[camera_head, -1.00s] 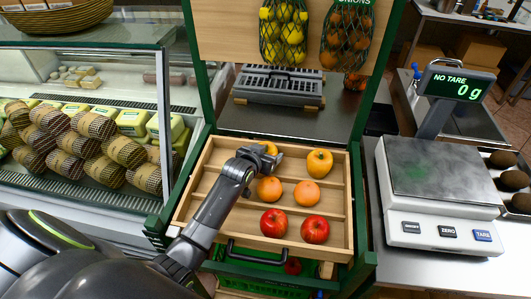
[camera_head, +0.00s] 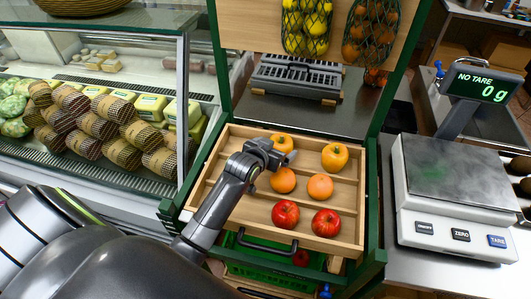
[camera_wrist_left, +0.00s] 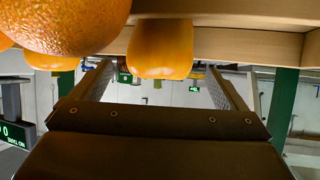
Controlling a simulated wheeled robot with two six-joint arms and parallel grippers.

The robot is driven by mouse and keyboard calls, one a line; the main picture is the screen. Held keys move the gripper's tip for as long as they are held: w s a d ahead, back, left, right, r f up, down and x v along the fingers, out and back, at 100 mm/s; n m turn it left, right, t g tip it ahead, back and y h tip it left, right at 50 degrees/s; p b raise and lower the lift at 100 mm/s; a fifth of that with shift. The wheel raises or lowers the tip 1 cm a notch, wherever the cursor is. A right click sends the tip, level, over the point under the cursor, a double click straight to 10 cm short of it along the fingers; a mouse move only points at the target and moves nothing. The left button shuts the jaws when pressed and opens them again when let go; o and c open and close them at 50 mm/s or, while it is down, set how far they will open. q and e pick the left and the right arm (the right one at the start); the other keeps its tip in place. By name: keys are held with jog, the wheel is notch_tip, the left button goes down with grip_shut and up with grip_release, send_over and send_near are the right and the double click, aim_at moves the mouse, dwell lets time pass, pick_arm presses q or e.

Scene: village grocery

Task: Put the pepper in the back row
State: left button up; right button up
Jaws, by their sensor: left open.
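A wooden tray (camera_head: 343,230) holds fruit and peppers in rows. Two yellow-orange peppers sit in the back row: the left pepper (camera_head: 283,142), partly covered by my gripper, and the right pepper (camera_head: 334,156). My left gripper (camera_head: 279,156) is open over the back left of the tray, close to the left pepper. In the left wrist view, a yellow-orange pepper (camera_wrist_left: 161,50) shows between the open fingers. I cannot tell whether they touch it. My right gripper is not in view.
Two oranges (camera_head: 320,186) fill the middle row, and two red apples (camera_head: 326,223) the front row. Thin wooden dividers separate the rows. A scale (camera_head: 455,180) stands to the right, and a glass deli case (camera_head: 100,110) to the left.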

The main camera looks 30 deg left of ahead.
pick_arm(q)
jog(key=v, duration=0.7)
dwell(0.5)
